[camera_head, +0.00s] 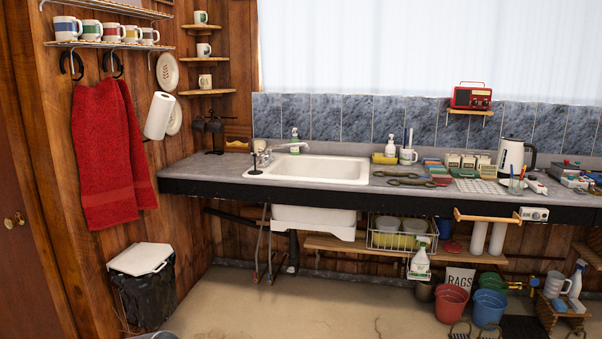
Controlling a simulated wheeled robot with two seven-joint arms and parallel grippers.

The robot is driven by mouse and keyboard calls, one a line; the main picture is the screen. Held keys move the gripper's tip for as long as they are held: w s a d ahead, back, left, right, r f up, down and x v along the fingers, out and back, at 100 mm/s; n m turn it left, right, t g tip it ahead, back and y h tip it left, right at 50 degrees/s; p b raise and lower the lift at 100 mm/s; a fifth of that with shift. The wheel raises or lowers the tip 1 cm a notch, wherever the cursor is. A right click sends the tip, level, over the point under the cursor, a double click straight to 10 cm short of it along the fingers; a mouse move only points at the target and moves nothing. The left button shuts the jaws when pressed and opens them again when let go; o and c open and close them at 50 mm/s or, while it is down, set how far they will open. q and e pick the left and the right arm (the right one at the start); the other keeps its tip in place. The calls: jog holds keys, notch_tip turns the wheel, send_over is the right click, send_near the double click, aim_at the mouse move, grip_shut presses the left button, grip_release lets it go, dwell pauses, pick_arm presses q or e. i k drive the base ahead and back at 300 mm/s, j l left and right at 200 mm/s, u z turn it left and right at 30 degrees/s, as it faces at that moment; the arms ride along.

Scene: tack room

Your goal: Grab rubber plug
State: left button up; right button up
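A small black thing (255,163), with a thin upright stem and a round dark base, stands at the left rim of the white sink (320,170). It may be the rubber plug, but it is too small to tell. The sink is set in the grey counter (205,167), with a metal tap (266,155) at its back left. The sink's floor is only partly seen. Neither of my grippers is in view.
A green-capped bottle (294,143) stands behind the sink. Right of it are tools (408,181), a kettle (511,157) and other clutter. A red towel (108,155) hangs left. A bin (144,285) and buckets (451,302) stand below; the floor at centre is clear.

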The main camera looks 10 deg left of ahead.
aim_at(254, 172)
jog(key=i+j, duration=0.15)
jog(key=i, duration=0.4)
jog(key=i+j, duration=0.1)
jog(key=i, duration=0.45)
jog(key=i+j, duration=0.15)
jog(key=i, duration=0.4)
jog(key=i+j, duration=0.1)
jog(key=i, duration=0.45)
jog(key=i+j, duration=0.15)
jog(key=i, duration=0.45)
jog(key=i+j, duration=0.1)
jog(key=i, duration=0.45)
